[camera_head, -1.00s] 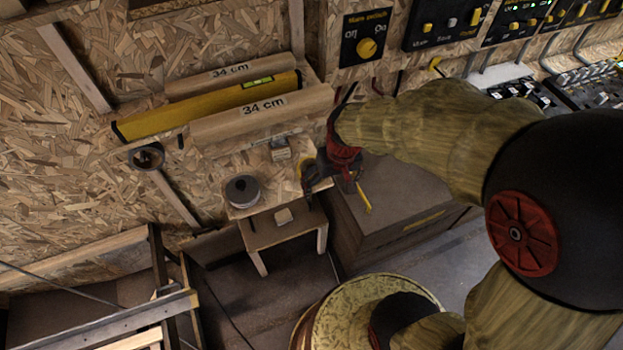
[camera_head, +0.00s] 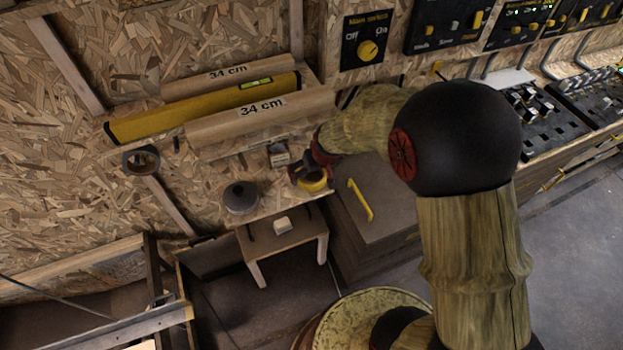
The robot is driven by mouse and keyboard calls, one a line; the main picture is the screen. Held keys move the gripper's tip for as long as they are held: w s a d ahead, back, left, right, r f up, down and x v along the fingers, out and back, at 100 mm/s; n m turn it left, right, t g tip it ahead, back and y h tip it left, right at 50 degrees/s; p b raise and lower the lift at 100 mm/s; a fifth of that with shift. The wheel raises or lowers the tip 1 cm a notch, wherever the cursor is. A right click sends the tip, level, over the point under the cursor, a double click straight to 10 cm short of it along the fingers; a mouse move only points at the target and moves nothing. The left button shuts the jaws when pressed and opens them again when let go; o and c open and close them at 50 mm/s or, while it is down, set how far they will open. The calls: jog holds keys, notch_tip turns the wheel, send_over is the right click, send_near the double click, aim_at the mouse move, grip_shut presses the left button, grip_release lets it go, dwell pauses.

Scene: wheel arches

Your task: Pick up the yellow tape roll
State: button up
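The yellow tape roll (camera_head: 314,183) lies near the right end of the small wooden shelf, beside the drawer cabinet. My gripper (camera_head: 308,175) is right at the roll, with its dark and red parts over the roll's far and left sides. They hide part of it. The fingers are small and dark here, and I cannot tell whether they touch the roll or stand around it. My arm comes in from the right.
A grey roll (camera_head: 240,197) and a small wooden block (camera_head: 279,155) are on the same shelf (camera_head: 263,210). A low stool (camera_head: 285,238) stands below. A cabinet with a yellow handle (camera_head: 360,200) is to the right. A long yellow level (camera_head: 200,108) lies behind.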

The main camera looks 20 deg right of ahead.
jog(key=x, duration=0.3)
jog(key=shift+b, duration=0.4)
jog(key=shift+r, duration=0.15)
jog(key=c, duration=1.3)
